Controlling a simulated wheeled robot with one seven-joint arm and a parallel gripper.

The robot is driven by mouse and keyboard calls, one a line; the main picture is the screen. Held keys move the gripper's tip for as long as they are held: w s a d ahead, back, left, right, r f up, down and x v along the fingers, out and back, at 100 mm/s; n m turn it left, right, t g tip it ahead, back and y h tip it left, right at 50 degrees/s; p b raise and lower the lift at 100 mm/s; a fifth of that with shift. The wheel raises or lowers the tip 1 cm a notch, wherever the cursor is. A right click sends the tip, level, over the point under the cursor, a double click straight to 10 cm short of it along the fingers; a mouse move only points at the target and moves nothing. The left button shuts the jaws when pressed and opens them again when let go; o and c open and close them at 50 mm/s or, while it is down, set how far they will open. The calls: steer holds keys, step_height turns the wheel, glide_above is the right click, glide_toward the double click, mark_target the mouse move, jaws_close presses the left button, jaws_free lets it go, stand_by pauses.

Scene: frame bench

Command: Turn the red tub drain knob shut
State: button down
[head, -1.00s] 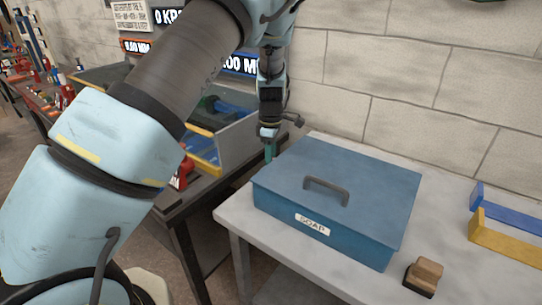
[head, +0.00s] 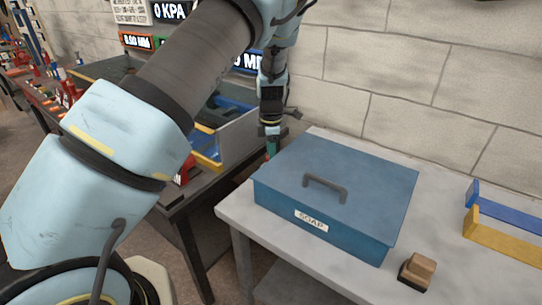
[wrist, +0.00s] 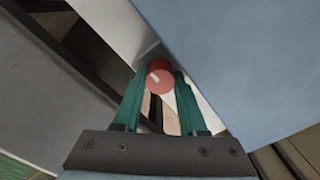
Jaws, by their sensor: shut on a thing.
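The red knob (wrist: 160,79) is a round cap with a pale line on it. In the wrist view it sits between the teal fingertips of my gripper (wrist: 163,78), which are shut on it from both sides. In the head view my gripper (head: 271,148) points down at the far left of the blue box marked SOAP, and the knob is mostly hidden there behind the fingers and the box. The angle of the pale line against any shut mark cannot be told.
The blue SOAP box (head: 330,183) with a dark handle stands right beside my gripper on the grey table (head: 370,281). A wooden-topped block (head: 417,271) and blue and yellow brackets (head: 500,222) lie to the right. A dark bench (head: 190,192) stands left.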

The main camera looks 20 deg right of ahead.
steer(key=shift+w, duration=0.1)
steer(key=c, duration=0.7)
jaws_free()
steer(key=shift+c, duration=0.2)
step_height(320, 180, up, 11)
steer(key=b, duration=0.2)
steer(key=shift+b, duration=0.4)
steer(key=shift+f, duration=0.1)
steer(key=w+a+m, duration=0.2)
steer(key=a+m, duration=0.1)
steer(key=a, duration=1)
steer(key=s+a+r+m, duration=0.1)
steer(key=s+a+m, duration=0.5)
steer(key=a, duration=0.6)
steer(key=s+a+r+m+t, duration=0.1)
steer(key=s+a+m, duration=0.6)
steer(key=a, duration=0.5)
steer(key=shift+t, duration=0.3)
